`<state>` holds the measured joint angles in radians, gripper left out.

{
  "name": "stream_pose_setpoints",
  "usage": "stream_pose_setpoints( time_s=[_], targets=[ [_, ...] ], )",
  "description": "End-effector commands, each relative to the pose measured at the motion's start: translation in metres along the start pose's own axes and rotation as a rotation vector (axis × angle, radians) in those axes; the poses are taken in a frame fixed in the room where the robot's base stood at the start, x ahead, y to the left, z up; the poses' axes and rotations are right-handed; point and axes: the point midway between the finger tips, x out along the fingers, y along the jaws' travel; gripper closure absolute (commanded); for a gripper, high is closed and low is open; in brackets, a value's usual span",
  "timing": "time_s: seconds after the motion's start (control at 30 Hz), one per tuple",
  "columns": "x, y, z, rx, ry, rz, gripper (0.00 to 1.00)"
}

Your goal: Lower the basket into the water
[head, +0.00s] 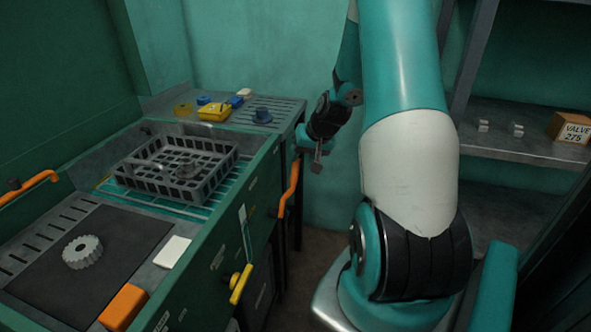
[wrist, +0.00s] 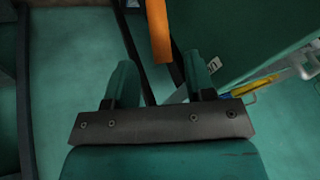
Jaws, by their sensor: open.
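The basket (head: 207,189) is a dark grey open crate with slotted walls. It sits level in the sink-like tank of the green bench, over a teal grid (head: 184,207). I cannot tell the water surface from the grid. Some small part lies inside the basket. My gripper (head: 318,163) is beyond the bench's right side, near the upper end of an orange lever (head: 291,187). In the wrist view my gripper (wrist: 160,82) is open and empty, with an orange bar (wrist: 159,30) ahead, between the lines of its fingers and apart from them.
A grey gear (head: 83,252), a white block (head: 172,251) and an orange block (head: 124,307) lie on the near bench top. A yellow handle (head: 240,284) sticks out of the bench front. Small yellow and blue items stand behind the tank. Shelves are at right.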

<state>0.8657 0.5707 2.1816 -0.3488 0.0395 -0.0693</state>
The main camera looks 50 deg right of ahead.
Motion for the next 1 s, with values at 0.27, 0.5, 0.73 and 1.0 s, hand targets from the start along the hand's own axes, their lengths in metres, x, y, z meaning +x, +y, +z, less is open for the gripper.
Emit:
stream_pose_setpoints(
  time_s=[0.27, 0.5, 0.73, 1.0],
  targets=[
    [0.052, 0.0, 0.0, 0.0, -0.001, 0.001, 0.5],
    [0.067, 0.0, 0.0, 0.0, 0.001, 0.001, 0.5],
    [0.068, 0.0, 0.0, 0.0, 0.001, 0.001, 0.5],
    [0.067, 0.0, 0.0, 0.001, 0.001, 0.001, 1.0]
  ],
)
